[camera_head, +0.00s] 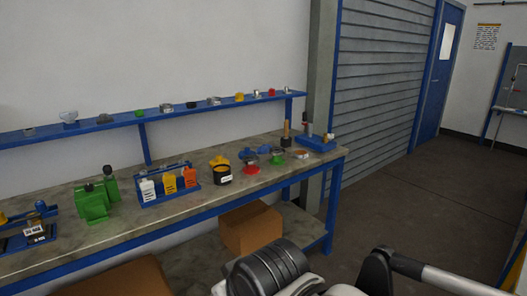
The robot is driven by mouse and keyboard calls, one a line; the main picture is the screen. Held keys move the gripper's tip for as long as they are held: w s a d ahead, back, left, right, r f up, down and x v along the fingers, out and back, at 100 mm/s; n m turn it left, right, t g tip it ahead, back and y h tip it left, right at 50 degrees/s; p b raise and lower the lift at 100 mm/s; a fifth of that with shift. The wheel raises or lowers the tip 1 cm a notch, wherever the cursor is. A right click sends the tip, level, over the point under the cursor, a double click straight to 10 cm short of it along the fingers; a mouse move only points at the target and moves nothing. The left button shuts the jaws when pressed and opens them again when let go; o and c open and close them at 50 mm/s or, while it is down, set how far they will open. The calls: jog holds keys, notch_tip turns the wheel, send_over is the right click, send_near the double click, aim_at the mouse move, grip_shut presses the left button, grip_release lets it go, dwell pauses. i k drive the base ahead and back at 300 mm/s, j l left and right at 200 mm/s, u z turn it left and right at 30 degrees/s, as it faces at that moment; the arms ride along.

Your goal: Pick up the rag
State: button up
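I cannot make out a rag for certain in the head view. A small pale and brown item (300,154) lies on the workbench (190,208) near its right end, but it is too small to identify. Parts of my own arm, dark and light grey, fill the bottom centre and lower right, in front of the bench. My gripper's fingers do not show.
The bench holds green blocks (94,201), a blue rack of bottles (170,184), a black-and-yellow pot (220,171) and a blue tray (316,143). A blue shelf (110,124) runs behind. Cardboard boxes (251,228) sit below. The floor (420,195) at right is clear.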

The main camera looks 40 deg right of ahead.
aim_at(265, 149)
jog(key=i+l+z, duration=0.15)
jog(key=i+l, duration=0.3)
jog(key=i+l+z, duration=0.15)
jog(key=i+l, duration=0.35)
jog(key=i+l+z, duration=0.15)
jog(key=i+l, duration=0.35)
jog(key=i+l+z, duration=0.15)
jog(key=i+l, duration=0.25)
jog(key=i+l+z, duration=0.15)
jog(key=i+l, duration=0.15)
jog(key=i, duration=0.35)
